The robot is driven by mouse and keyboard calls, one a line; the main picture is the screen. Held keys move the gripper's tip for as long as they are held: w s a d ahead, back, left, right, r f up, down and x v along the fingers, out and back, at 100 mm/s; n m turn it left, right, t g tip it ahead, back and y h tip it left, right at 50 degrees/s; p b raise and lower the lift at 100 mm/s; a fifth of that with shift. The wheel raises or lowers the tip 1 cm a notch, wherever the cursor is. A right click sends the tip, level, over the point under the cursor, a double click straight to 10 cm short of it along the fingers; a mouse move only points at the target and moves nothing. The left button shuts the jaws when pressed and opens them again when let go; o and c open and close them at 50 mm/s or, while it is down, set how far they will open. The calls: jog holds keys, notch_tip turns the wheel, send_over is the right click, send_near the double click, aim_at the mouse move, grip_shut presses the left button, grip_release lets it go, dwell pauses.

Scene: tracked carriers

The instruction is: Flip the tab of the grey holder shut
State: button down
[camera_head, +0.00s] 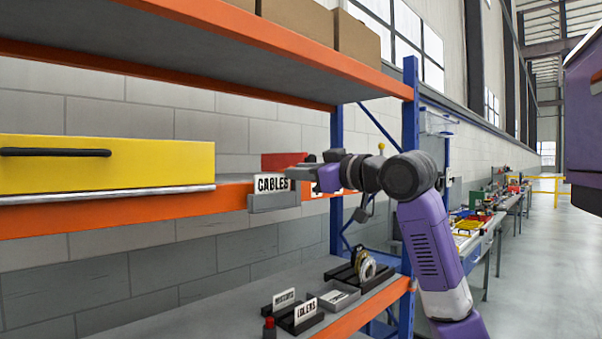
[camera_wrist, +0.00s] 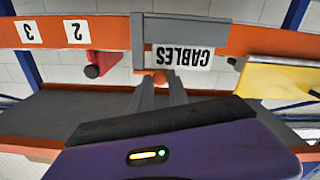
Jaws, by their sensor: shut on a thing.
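The grey holder (camera_head: 273,203) is fixed at the orange shelf edge and carries a white CABLES card (camera_head: 271,184). In the wrist view, which is upside down, the grey holder (camera_wrist: 190,30) and the card (camera_wrist: 182,57) are just beyond my fingers. A narrow grey tab (camera_wrist: 137,42) stands out from one end of the holder, with a small orange-brown knob (camera_wrist: 159,76) at its end. My gripper (camera_head: 296,173) reaches in from the right behind the card. In the wrist view my gripper (camera_wrist: 160,84) has its fingertips around the knob. The exact contact is partly hidden.
A yellow drawer box (camera_head: 110,165) sits on the shelf to the left. A red holder (camera_head: 283,160) with a dark knob is close behind my gripper. A blue upright (camera_head: 410,130) stands near my arm. The lower shelf holds small labelled trays (camera_head: 335,296).

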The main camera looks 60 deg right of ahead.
jog(key=shift+f, duration=0.1)
jog(key=c, duration=1.3)
grip_release()
jog(key=shift+o, duration=0.2)
jog(key=b+v, duration=0.1)
jog(key=v, duration=0.7)
jog(key=shift+b, duration=0.35)
jog(key=shift+w, duration=0.1)
